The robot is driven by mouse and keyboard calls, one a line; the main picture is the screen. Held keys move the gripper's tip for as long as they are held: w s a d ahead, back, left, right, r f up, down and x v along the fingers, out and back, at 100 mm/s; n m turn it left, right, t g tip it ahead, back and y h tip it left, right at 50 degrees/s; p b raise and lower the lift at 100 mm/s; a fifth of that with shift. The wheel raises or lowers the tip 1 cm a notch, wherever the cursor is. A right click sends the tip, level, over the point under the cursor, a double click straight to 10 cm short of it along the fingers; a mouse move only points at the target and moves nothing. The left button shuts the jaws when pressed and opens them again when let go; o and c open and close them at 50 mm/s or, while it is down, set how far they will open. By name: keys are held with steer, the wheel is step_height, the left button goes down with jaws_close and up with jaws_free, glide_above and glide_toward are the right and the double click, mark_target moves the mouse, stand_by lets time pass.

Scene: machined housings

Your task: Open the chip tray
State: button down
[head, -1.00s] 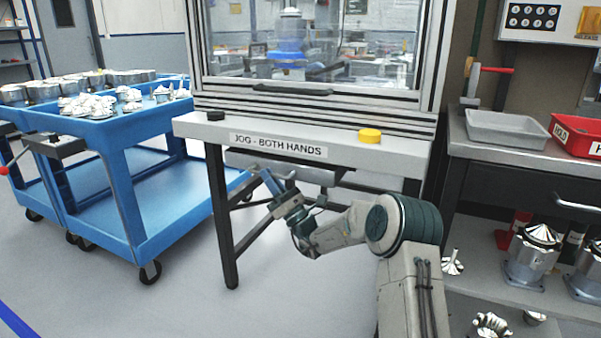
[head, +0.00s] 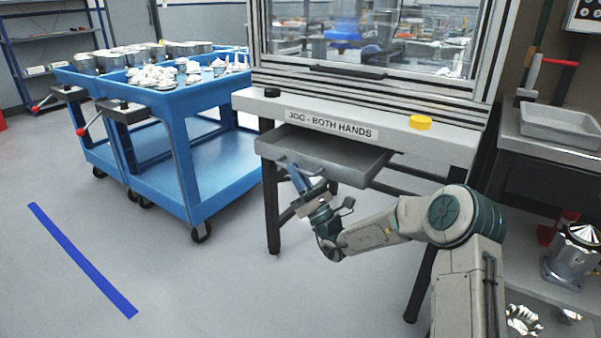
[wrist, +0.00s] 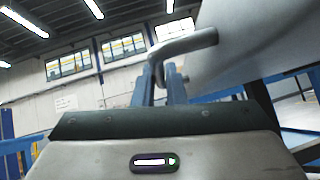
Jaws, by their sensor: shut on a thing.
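The chip tray (head: 318,151) is a grey metal drawer under the machine's front ledge. It is pulled part way out, and its open top shows in the head view. My gripper (head: 295,172) is at the tray's front, left of its middle. In the wrist view, my gripper's blue fingers (wrist: 160,80) are shut on the bent metal handle (wrist: 186,44) of the tray. The grey tray front (wrist: 255,40) fills the upper right of that view. The tray's back part is hidden under the ledge.
The machine ledge (head: 400,137) carries a black button and a yellow button (head: 421,122). A blue cart (head: 185,115) with metal parts stands to the left. A bench with a grey bin (head: 560,127) stands at right. The floor in front of the cart is clear.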

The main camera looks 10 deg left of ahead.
steer(key=c, duration=1.5)
jaws_free()
steer(key=p+v, duration=0.3)
steer(key=v, duration=1.1)
